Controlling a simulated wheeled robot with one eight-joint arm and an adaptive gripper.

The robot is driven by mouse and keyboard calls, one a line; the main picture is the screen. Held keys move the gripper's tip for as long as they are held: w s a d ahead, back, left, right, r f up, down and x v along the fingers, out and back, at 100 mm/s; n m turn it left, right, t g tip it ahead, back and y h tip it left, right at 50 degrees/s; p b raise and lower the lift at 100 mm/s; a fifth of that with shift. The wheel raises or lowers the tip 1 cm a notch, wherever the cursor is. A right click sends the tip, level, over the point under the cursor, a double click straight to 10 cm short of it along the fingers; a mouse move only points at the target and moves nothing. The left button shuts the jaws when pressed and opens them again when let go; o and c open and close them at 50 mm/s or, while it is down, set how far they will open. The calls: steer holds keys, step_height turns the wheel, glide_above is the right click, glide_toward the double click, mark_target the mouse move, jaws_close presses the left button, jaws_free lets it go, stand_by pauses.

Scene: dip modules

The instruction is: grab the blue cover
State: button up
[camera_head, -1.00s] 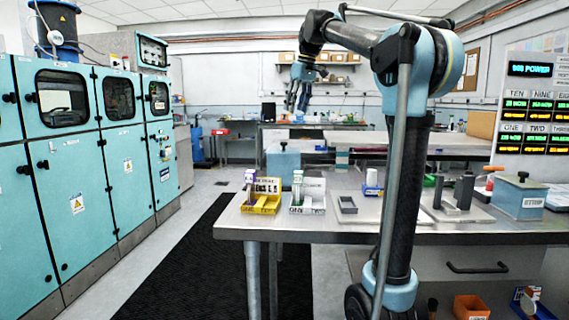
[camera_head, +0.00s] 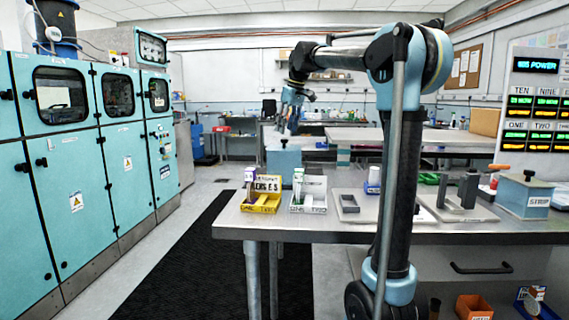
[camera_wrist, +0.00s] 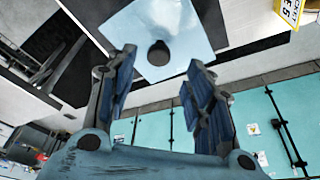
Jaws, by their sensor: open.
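A pale blue cover (camera_head: 284,163) with a dark knob on top stands at the back left edge of the near table. In the wrist view its square top (camera_wrist: 187,22) and round black knob (camera_wrist: 158,53) show just beyond the fingers. My gripper (camera_head: 287,130) hangs over this cover in the head view, fingers pointing down, apparently a little above the knob. In the wrist view my gripper (camera_wrist: 157,75) is open and empty, its fingers apart on either side below the knob. A second blue cover (camera_head: 522,198), with a label, stands at the table's right.
A yellow tray (camera_head: 262,210) and a white tray (camera_head: 308,209) stand at the table's left front. Blue cabinets (camera_head: 75,200) line the left, with a black floor mat (camera_head: 195,275) between.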

steer(key=shift+d+x, duration=0.15)
steer(key=shift+x, duration=1.3)
steer(key=shift+d+x, duration=0.2)
steer(key=shift+x, duration=1.2)
steer(key=shift+s+f, duration=0.1)
steer(key=shift+s, duration=0.05)
jaws_close()
